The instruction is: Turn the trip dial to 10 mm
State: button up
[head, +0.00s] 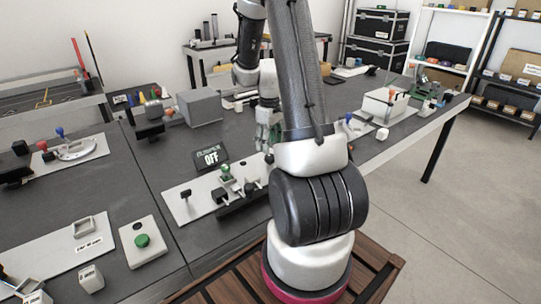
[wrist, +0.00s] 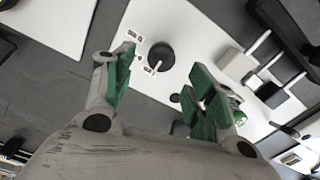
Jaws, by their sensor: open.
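The dial (wrist: 162,53) is a dark round knob with a white pointer line on a white plate (wrist: 185,28). Small labels sit around its left and lower edge; they are too small to read. The pointer faces the lower side of the picture. My gripper (wrist: 163,70) is open, its green-padded fingers apart, one on each side of the dial in the wrist view. Nothing is between them but the view of the dial; I cannot tell how far above it they are. In the head view my gripper (head: 266,138) is over the bench, and my arm hides part of the plate.
A black display (head: 210,157) reading OFF stands behind the plate. Green and black fittings (head: 228,178) stand on the plate's front part. A grey box (head: 200,107) is further back. A green button box (head: 143,241) is at front left.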

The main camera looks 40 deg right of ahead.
aim_at(269, 156)
notch_tip(269, 156, down, 6)
jog(key=shift+r, duration=0.2)
jog(key=c, duration=1)
